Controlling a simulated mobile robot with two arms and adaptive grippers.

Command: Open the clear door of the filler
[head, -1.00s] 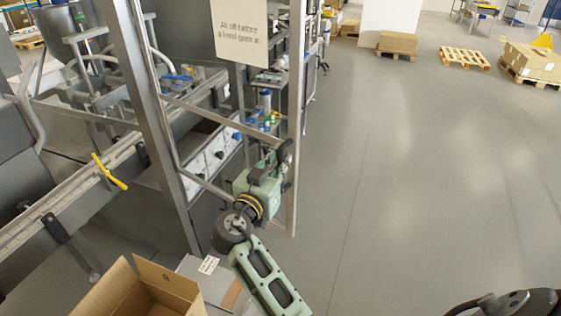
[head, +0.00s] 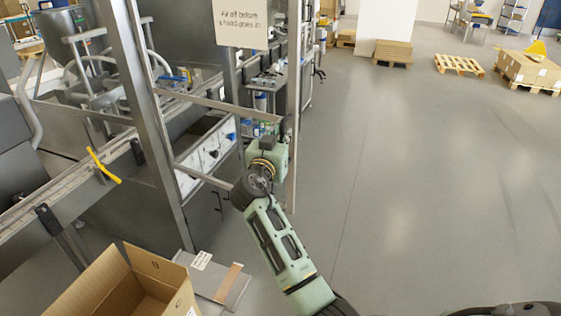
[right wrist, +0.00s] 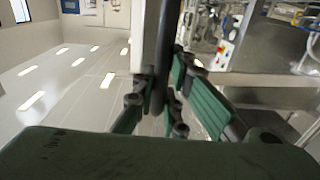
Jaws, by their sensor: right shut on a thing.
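The clear door (head: 292,75) of the filler has a grey metal frame and a clear pane bearing a paper sign (head: 241,24). Its left side is at the thick grey post (head: 150,110), and its frame stands out at an angle from the machine. My right gripper (head: 283,132) is at the door's free upright. In the right wrist view, its green fingers (right wrist: 165,105) are shut around a dark upright bar (right wrist: 163,45), which looks like the door handle, beside a pale upright. The fingertips are partly hidden in the head view. My left gripper is not in view.
An open cardboard box (head: 140,285) stands at the lower left, with a grey flat surface (head: 222,283) beside it. Floor to the right is clear; pallets (head: 459,64) lie far off.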

